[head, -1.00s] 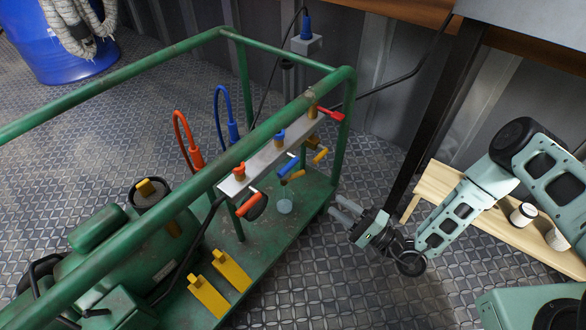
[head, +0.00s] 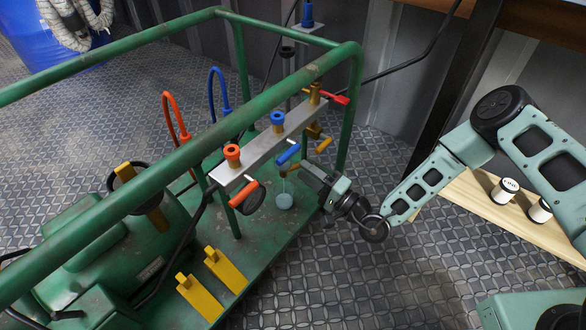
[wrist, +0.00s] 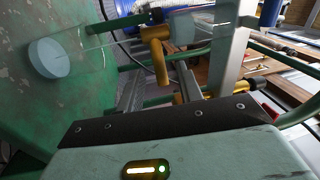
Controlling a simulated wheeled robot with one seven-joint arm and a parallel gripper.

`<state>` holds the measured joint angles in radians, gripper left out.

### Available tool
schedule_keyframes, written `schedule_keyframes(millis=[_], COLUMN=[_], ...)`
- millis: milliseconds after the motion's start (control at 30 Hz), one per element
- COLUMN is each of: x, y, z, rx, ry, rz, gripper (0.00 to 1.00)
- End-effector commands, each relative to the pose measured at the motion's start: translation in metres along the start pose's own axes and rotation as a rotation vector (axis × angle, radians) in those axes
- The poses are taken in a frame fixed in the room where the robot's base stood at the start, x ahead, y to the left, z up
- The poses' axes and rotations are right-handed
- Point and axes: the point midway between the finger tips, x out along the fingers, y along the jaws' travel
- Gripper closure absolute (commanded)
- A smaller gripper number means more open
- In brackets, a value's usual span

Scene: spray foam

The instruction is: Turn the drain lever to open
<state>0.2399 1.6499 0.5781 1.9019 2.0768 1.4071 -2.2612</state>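A manifold bar (head: 262,150) on the green cart carries several coloured levers. A yellow lever (head: 290,167) sits low under the blue-handled lever (head: 288,154), above a pale blue round cup or puddle (head: 284,201); I take it for the drain lever. In the wrist view this yellow lever (wrist: 157,58) hangs ahead of my gripper, and a thin line runs from near it to the pale blue disc (wrist: 48,57). My gripper (wrist: 160,84) is open, its fingers apart on either side of the lever's lower end. I cannot tell whether they touch it.
An orange lever (head: 243,193), another yellow lever (head: 324,145) and a red lever (head: 334,97) sit on the same manifold. The green cart rail (head: 180,125) runs above it. A wooden bench (head: 500,215) with two small canisters stands right.

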Motion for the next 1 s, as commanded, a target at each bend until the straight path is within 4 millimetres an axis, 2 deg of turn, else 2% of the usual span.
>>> schedule_keyframes(millis=[100, 300, 700, 833, 1000], x=[0.021, 0.045, 0.053, 0.052, 0.052], y=[0.004, 0.002, 0.0, 0.0, 0.0], z=[0.0, 0.0, -0.001, -0.001, -0.001], rx=[-0.003, -0.002, 0.0, 0.0, 0.0], ry=[-0.001, 0.0, 0.001, 0.001, 0.001], rz=[-0.002, -0.002, 0.0, 0.0, 0.0], gripper=[0.64, 0.64, 0.64, 1.0, 1.0])
